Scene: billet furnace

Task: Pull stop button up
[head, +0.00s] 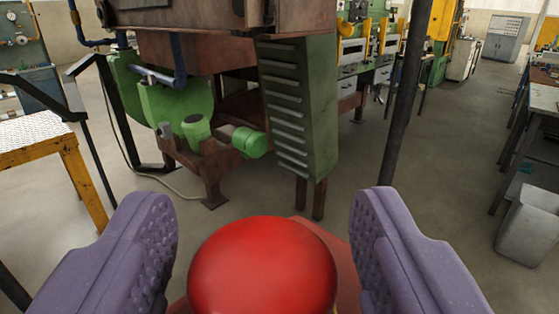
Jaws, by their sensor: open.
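The stop button (262,266) is a large red mushroom head at the bottom centre of the head view. A reddish part (343,262) shows behind and below its right side. My gripper (264,235) is open, with one purple textured finger left of the button and the other right of it. A gap shows between each finger and the red head, so neither appears to touch it. The button's stem and lower part are hidden below its head and the picture's edge.
A green louvred cabinet (298,105) and rusty furnace machinery (205,55) stand beyond the button. A dark post (405,95) rises behind the right finger. A yellow-legged platform (45,150) stands at left, a grey bin (528,225) at right. Open floor (440,160) lies between.

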